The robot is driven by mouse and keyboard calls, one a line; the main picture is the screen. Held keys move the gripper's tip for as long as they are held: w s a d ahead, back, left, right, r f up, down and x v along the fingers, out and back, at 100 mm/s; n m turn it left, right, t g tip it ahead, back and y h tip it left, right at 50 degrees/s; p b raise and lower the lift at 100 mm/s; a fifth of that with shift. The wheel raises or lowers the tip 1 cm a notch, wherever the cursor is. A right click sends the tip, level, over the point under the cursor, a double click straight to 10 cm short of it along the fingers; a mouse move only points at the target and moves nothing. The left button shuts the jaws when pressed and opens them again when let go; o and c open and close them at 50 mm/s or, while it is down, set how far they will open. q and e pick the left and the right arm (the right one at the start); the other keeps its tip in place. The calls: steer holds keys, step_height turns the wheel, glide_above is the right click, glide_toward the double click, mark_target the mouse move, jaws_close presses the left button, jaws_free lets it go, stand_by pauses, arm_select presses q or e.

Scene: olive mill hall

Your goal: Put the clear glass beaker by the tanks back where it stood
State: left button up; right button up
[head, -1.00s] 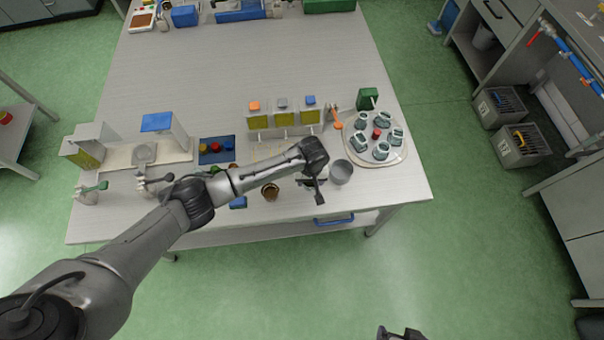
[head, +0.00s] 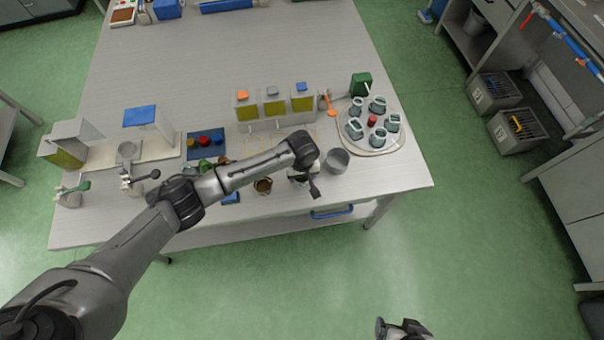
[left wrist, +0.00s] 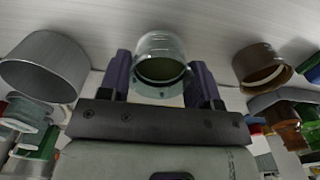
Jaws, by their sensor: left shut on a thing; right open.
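The clear glass beaker (left wrist: 160,58) is between the two purple fingers of my left gripper (left wrist: 161,72), which is shut on it. In the head view my left gripper (head: 303,174) is low over the front part of the table; the wrist hides most of the beaker there. I cannot tell whether the beaker touches the tabletop. The tanks (head: 274,103), three with olive-yellow contents and orange, grey and blue lids, stand behind the gripper. My right gripper (head: 403,330) is open at the bottom edge, away from the table, only partly in view.
A grey metal cup (head: 336,161) stands close right of the left gripper, a brown cup (head: 263,186) close left. A round tray (head: 354,140) with several teal-grey cups is at the right. A blue mat (head: 193,150) with coloured items lies left. The table's back half is mostly clear.

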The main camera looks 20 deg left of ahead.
arm_select(q)
steer(key=shift+f+b, duration=0.35)
steer(key=shift+f, duration=0.15)
arm_select(e)
steer(key=shift+f, duration=0.65)
steer(key=shift+d, duration=0.15)
arm_select(q)
steer(key=shift+f+p, duration=0.3)
steer(key=shift+f, duration=0.05)
arm_select(e)
steer(key=shift+r, duration=0.3)
arm_select(q)
steer(key=o, duration=0.8)
steer(key=shift+o, duration=0.5)
steer(key=shift+o, duration=0.3)
steer(key=shift+o, duration=0.8)
